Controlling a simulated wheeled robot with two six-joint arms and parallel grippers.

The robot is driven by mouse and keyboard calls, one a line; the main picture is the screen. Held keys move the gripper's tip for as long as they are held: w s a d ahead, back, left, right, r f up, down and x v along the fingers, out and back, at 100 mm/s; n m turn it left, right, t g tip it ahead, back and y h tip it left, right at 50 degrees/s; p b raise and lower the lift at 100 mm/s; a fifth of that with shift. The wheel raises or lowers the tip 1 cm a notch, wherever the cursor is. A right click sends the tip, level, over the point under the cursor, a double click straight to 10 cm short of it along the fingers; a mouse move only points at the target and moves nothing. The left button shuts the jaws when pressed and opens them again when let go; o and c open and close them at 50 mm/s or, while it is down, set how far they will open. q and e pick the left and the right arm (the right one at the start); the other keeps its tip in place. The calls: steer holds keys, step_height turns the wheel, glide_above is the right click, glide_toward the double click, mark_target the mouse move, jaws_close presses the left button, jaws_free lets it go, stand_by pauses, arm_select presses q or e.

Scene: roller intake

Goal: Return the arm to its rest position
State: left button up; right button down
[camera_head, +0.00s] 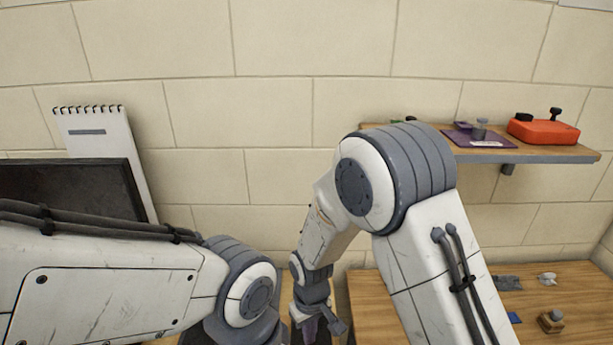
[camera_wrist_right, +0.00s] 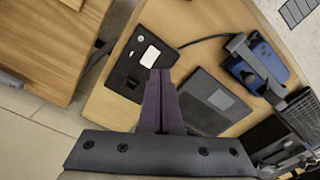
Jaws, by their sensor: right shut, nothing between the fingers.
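My right arm bends over the scene in the head view, and its forearm hangs down near the middle of the picture. My right gripper (camera_head: 309,334) is at the bottom edge of that view, partly cut off. In the right wrist view its two purple fingers (camera_wrist_right: 160,78) are pressed together with nothing between them. They point over a wooden desk and appear apart from the items on it. My left arm crosses the lower left of the head view; its gripper is out of the picture.
A shelf (camera_head: 548,153) holds an orange-red device (camera_head: 543,132) and a purple board (camera_head: 466,138). Small items lie on a wooden table (camera_head: 400,310). The wrist view shows a black device (camera_wrist_right: 135,62), a dark grey device (camera_wrist_right: 212,100) and a blue scanner-like thing (camera_wrist_right: 262,62).

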steer(key=s+d+r, duration=0.2)
steer(key=s+r, duration=0.7)
steer(key=s+d+r+n+y, duration=0.1)
steer(key=s+d+r, duration=0.1)
steer(key=s+r, duration=0.7)
steer(key=shift+s, duration=0.5)
